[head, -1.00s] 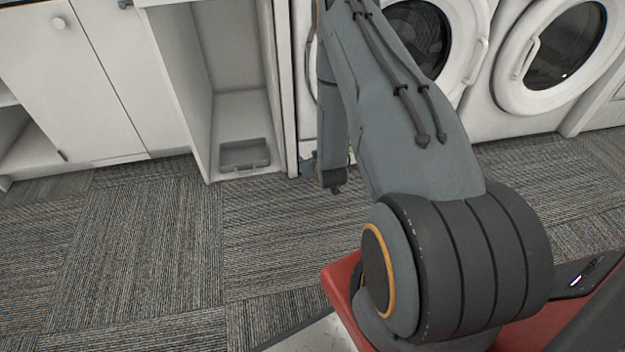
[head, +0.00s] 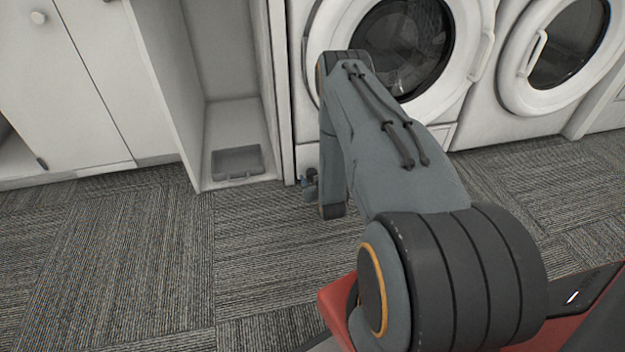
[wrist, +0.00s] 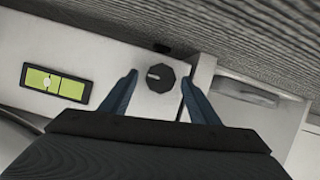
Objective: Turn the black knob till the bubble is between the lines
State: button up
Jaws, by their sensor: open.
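In the wrist view a black knob (wrist: 161,78) with a pale pointer mark sits on a white panel. My gripper (wrist: 159,80) is open, with one blue finger on each side of the knob and a visible gap to each. Left of the knob is a level vial (wrist: 56,86), yellow-green in a black frame, with two dark lines. Its pale bubble (wrist: 47,82) is left of the vial's middle, at or near the left line. In the head view my arm hides the knob and vial, and my gripper is mostly hidden low by the washer.
A front-loading washer (head: 470,75) stands behind my arm, with another machine (head: 508,118) to its right. An open white cabinet bay holding a grey tray (head: 236,163) is at the left. Striped carpet (head: 110,250) is clear in front.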

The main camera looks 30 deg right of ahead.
jog(key=shift+w+d+f, duration=0.1)
jog(key=shift+w+f, duration=0.05)
jog(key=shift+w, duration=0.1)
jog(key=c, duration=1.1)
jog(key=shift+o, duration=0.2)
